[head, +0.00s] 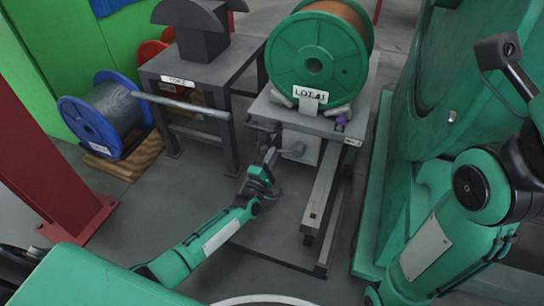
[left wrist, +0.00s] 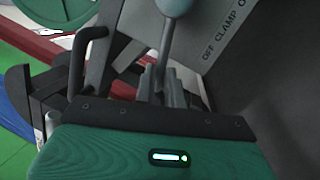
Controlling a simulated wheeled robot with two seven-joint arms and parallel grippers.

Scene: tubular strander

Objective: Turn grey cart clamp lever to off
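The grey clamp lever (left wrist: 171,28) shows in the left wrist view, with a rounded knob at the top and a thin shaft running down between my left fingers. My left gripper (left wrist: 164,82) has its two fingers close together on either side of this shaft, and they appear closed on it. Beside it is a plate (left wrist: 222,33) with the words "OFF CLAMP" and a cut-off letter. In the head view my left gripper (head: 270,155) is at the front of the grey cart (head: 278,111), below the spool. The lever's lower end is hidden by the fingers. My right gripper is out of view.
A green spool (head: 313,65) labelled "LOT 41" sits on the cart. A dark grey table (head: 226,75) stands to its left, with a blue spool (head: 88,125) on a pallet beyond. Large green machinery (head: 413,110) rises close on the right. A black handle (left wrist: 91,38) is near my left fingers.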

